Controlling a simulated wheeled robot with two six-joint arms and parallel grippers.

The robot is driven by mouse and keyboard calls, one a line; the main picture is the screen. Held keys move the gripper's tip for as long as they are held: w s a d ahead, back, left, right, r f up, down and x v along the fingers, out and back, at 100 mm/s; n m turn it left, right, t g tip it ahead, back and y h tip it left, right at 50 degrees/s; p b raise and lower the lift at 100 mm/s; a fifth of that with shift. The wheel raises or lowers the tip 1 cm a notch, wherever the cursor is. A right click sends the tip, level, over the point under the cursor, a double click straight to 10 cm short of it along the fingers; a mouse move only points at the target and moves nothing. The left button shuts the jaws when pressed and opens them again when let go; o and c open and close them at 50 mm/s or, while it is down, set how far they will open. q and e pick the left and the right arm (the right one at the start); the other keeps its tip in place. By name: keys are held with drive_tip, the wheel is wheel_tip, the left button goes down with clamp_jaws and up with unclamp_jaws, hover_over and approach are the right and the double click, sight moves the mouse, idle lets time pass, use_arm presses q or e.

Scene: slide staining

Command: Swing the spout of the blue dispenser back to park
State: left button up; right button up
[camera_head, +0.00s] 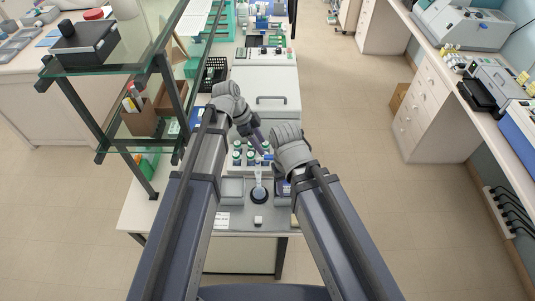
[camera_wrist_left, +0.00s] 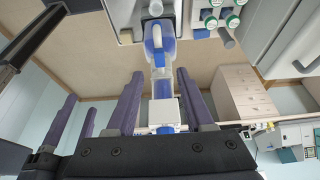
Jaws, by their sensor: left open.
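The blue dispenser (camera_head: 258,178) stands upright on a dark round base at the near part of the bench, just below my two wrists. In the left wrist view, which looks upside down, its clear bottle with blue liquid (camera_wrist_left: 158,48) leads to a white and blue head (camera_wrist_left: 165,112). My left gripper (camera_head: 260,144) is open beyond the dispenser in the head view. In its wrist view the two purple fingers (camera_wrist_left: 160,98) stand either side of the head, with gaps. The spout's direction is unclear. My right wrist is close by on the right; its fingertips are hidden in the head view.
Several green-capped bottles (camera_head: 237,158) stand just behind the dispenser. A grey tray (camera_head: 232,188) lies to its left and a small white block (camera_head: 258,220) in front. A glass shelf (camera_head: 110,60) rises at the left. The aisle floor (camera_head: 350,110) at the right is clear.

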sight(268, 156)
use_arm(q)
drive_tip(key=b+x, duration=0.5)
drive_tip(key=x, duration=0.1)
drive_tip(key=shift+d+f+b, duration=0.1)
drive_tip(key=shift+f+b, duration=0.2)
drive_tip(key=shift+f, duration=0.1)
drive_tip(key=shift+r, duration=0.1)
clamp_jaws()
idle(1.0)
